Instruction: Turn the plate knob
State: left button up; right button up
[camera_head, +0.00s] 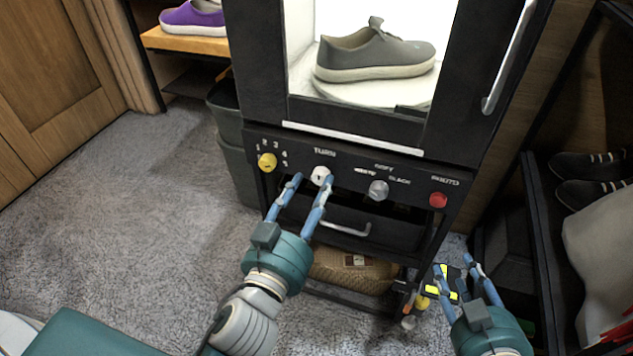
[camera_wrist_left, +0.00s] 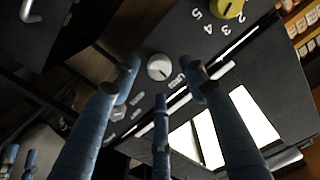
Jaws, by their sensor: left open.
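The white knob under the word TURN (camera_head: 319,173), which I take to be the plate knob, sits on the black front panel below the lit chamber. My left gripper (camera_head: 312,179) is open just in front of it; one fingertip overlaps the knob's edge in the head view. In the left wrist view the knob (camera_wrist_left: 159,66) shows between the open fingers (camera_wrist_left: 160,82), and contact cannot be told. A grey sneaker (camera_head: 375,52) stands on the white round plate (camera_head: 300,82) in the chamber. My right gripper (camera_head: 455,265) looks open, low at the right.
A yellow numbered knob (camera_head: 267,162) is left of the TURN knob; a grey knob (camera_head: 378,190) and red button (camera_head: 438,199) are right. A drawer handle (camera_head: 340,226) is below. A yellow-and-black item (camera_head: 440,291) is behind my right gripper. Carpet is clear at left.

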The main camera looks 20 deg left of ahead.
aim_at(321, 175)
pick_arm(q)
jog(key=shift+w, duration=1.25)
pick_arm(e)
jog(key=shift+s+d+f, duration=0.1)
jog(key=shift+s+f, duration=0.05)
jog(key=shift+f, duration=0.1)
pick_arm(q)
grip_shut()
jog(key=shift+r+m+p, duration=0.15)
jog(key=shift+m+p, duration=1)
jog(key=shift+m, duration=0.05)
jog(key=m+p, duration=0.1)
jog(key=m, duration=0.1)
jog(key=shift+m+p, duration=0.3)
jog(key=shift+d+m, duration=0.1)
jog(key=shift+m, duration=0.5)
pick_arm(e)
jog(key=s+d+f+g+h, duration=0.1)
jog(key=s+f+g, duration=0.3)
jog(key=s, duration=0.4)
jog(key=s+d+f+g+h, duration=0.1)
jog(key=s+d+f+g, duration=0.3)
jog(key=s, duration=0.5)
jog(key=shift+d+f+m+g+h, duration=0.35)
jog(key=shift+f+g, duration=0.35)
jog(key=shift+f, duration=0.25)
pick_arm(q)
jog(key=shift+p, duration=0.3)
